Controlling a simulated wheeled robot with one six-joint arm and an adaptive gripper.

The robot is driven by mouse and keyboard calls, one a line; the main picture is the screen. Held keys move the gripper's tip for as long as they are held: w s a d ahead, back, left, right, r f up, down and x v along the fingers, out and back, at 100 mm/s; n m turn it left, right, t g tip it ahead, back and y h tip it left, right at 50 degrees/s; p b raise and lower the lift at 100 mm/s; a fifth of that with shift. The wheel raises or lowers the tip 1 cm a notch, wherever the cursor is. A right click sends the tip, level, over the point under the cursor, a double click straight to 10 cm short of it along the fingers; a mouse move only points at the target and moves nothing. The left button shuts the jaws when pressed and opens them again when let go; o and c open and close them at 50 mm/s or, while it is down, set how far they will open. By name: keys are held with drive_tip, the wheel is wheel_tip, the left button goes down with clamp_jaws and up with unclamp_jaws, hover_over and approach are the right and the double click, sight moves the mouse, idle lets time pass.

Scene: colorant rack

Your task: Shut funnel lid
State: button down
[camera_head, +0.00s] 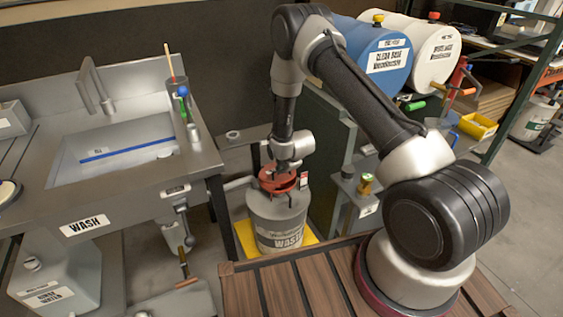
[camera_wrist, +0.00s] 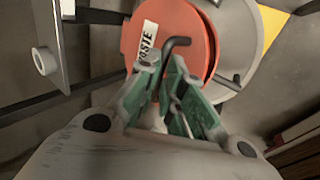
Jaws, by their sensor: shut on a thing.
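The red funnel (camera_head: 277,182) sits on top of the grey waste bucket (camera_head: 280,222) in the head view. In the wrist view its round red lid (camera_wrist: 185,22) carries a white label and shows just beyond my fingertips, over the grey bucket top (camera_wrist: 247,45). A black bent handle (camera_wrist: 177,43) stands out from the lid between my fingers. My gripper (camera_head: 287,168) reaches down onto the funnel from above. In the wrist view my gripper (camera_wrist: 170,78) has its green-padded fingers shut on the handle. The fingers hide part of the handle, and I cannot tell how far the lid is tilted.
A steel wash sink (camera_head: 120,145) stands on the left. The bucket stands on a yellow mat (camera_head: 247,240). A blue drum (camera_head: 372,55) and a white drum (camera_head: 432,50) lie at the back right. A brass-topped can (camera_head: 366,184) is right of the bucket.

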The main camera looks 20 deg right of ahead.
drive_tip(key=shift+s+d+f, duration=0.15)
drive_tip(key=shift+s+f, duration=0.55)
drive_tip(key=shift+f, duration=0.35)
drive_tip(key=c, duration=1.5)
unclamp_jaws()
drive_tip(key=shift+c, duration=0.2)
drive_tip(key=shift+w, duration=0.1)
drive_tip(key=shift+r, duration=0.1)
drive_tip(key=v, duration=1.2)
